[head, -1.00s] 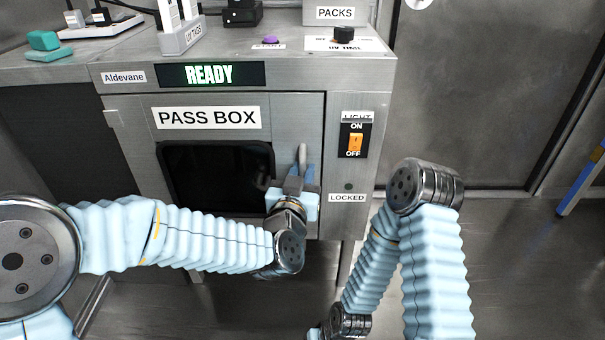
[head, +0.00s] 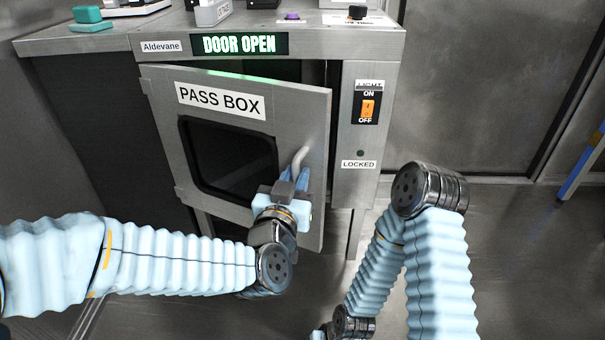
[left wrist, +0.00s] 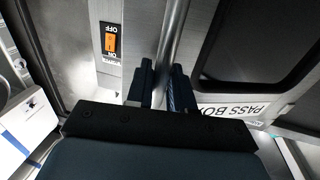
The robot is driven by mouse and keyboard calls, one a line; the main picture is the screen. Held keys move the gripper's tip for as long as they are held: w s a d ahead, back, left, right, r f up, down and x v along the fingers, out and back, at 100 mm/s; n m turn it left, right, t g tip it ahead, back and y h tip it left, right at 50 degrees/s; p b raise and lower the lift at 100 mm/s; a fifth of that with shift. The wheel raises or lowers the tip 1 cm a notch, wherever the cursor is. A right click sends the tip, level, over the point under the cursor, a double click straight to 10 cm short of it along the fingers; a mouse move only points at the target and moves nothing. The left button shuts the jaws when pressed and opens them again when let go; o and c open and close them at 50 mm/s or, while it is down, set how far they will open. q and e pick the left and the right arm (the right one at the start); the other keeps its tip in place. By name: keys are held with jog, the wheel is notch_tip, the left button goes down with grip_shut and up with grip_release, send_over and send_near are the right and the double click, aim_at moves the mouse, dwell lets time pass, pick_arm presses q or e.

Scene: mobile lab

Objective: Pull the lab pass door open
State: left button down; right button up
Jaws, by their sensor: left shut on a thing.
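The pass box door (head: 300,120) is grey metal with a dark window and a "PASS BOX" label. It stands partly open, hinged on its left, with a dark gap along its top and right edges. The display (head: 239,44) reads "DOOR OPEN". My left gripper (head: 296,178) is shut on the door's upright bar handle (head: 301,157). In the left wrist view the handle (left wrist: 174,45) runs between the two fingers (left wrist: 160,88). The fingers hide the handle's lower part. My right arm shows at the lower right of the head view, but its gripper cannot be made out.
The light switch (head: 368,108) and "LOCKED" label (head: 359,164) are on the panel right of the door. Small items, including a teal block (head: 88,15), stand on the worktop. Floor is clear at the right, up to a blue pole (head: 580,165).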

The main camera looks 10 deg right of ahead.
pick_arm(q)
jog(key=shift+a, duration=0.1)
jog(key=c, duration=1.2)
grip_release()
jog(key=shift+w, duration=0.1)
jog(key=v, duration=0.7)
jog(key=shift+s+a+p, duration=0.1)
jog(key=shift+s+p, duration=0.2)
jog(key=shift+c, duration=0.3)
